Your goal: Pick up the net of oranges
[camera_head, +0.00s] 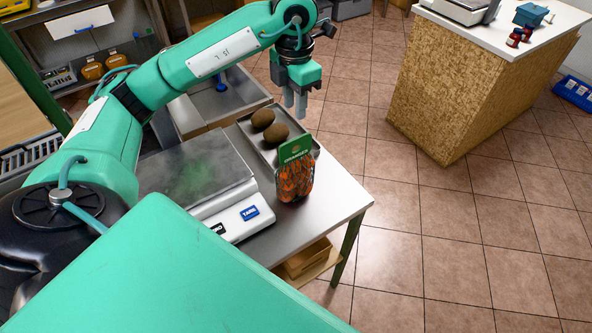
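The net of oranges (294,181) stands upright on the metal table, with a green label card at its top. It is near the table's right edge, just right of the scale. My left gripper (295,103) points down above and behind the net, near the far end of the tray. Its grey fingers look slightly apart, with nothing between them, and it does not touch the net. My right gripper is not in view.
A scale (195,172) with a flat metal plate stands left of the net. A metal tray (257,146) with two brown round fruits lies behind it. The table (325,192) has a small bare strip at right. A wooden counter (470,85) stands across the open tiled floor.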

